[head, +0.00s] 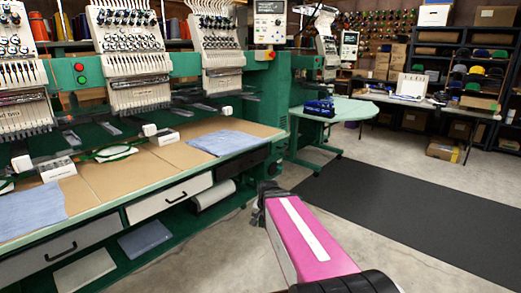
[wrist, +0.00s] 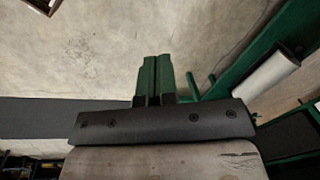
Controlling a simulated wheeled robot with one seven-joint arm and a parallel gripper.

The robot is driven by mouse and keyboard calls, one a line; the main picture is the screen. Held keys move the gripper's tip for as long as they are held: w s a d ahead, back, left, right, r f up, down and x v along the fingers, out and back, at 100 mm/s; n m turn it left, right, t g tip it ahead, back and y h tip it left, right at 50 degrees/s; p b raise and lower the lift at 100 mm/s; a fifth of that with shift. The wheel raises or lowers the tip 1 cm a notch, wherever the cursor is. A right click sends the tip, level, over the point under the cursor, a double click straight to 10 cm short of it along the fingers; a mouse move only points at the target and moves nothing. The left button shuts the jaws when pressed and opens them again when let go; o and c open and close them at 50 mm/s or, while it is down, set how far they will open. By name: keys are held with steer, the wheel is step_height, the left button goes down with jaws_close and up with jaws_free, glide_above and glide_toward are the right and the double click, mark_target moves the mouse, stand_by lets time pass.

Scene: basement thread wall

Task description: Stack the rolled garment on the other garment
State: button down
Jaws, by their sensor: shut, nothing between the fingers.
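Two blue garments lie flat on the tan tabletop of the embroidery machine in the head view. One garment (head: 224,142) is near the right end, and the other garment (head: 30,213) is at the left front. Neither looks clearly rolled. A pale roll (head: 213,193) sits on the lower level under the table; it also shows in the wrist view (wrist: 272,72), and I cannot tell whether it is cloth. My gripper (wrist: 154,60) is shut and empty, its green fingers together above the concrete floor, away from both garments.
The embroidery table (head: 160,153) has drawers and a green lower shelf. Machine heads (head: 133,62) hang over it. A rounded side table (head: 340,108) with dark blue items stands farther back. A black mat (head: 410,205) and bare floor lie to the right.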

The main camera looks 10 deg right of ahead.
mark_target(243, 141)
steer(key=w+d+r+m+t+y, duration=0.15)
steer(key=w+d+r+m, duration=0.25)
steer(key=w+r+m, duration=0.55)
steer(key=w+d+r+m+t+y, duration=0.1)
steer(key=w+d+r+m+t, duration=0.4)
steer(key=r, duration=0.7)
steer(key=w+d+r+m+g+y, duration=0.1)
steer(key=w+d+r+m+y, duration=0.15)
steer(key=w+r+m, duration=0.55)
steer(key=w+a+f+h, duration=0.1)
steer(key=w+a+f, duration=0.3)
steer(key=w+a, duration=0.2)
steer(key=shift+w+f+m, duration=0.2)
steer(key=shift+m, duration=0.15)
steer(key=shift+t, duration=0.25)
steer(key=w+a, duration=0.1)
steer(key=w, duration=0.1)
steer(key=w+a, duration=0.2)
steer(key=w, duration=0.1)
steer(key=w+a, duration=0.2)
steer(key=shift+w+a, duration=0.25)
steer(key=shift+w, duration=0.05)
steer(key=shift+s, duration=0.1)
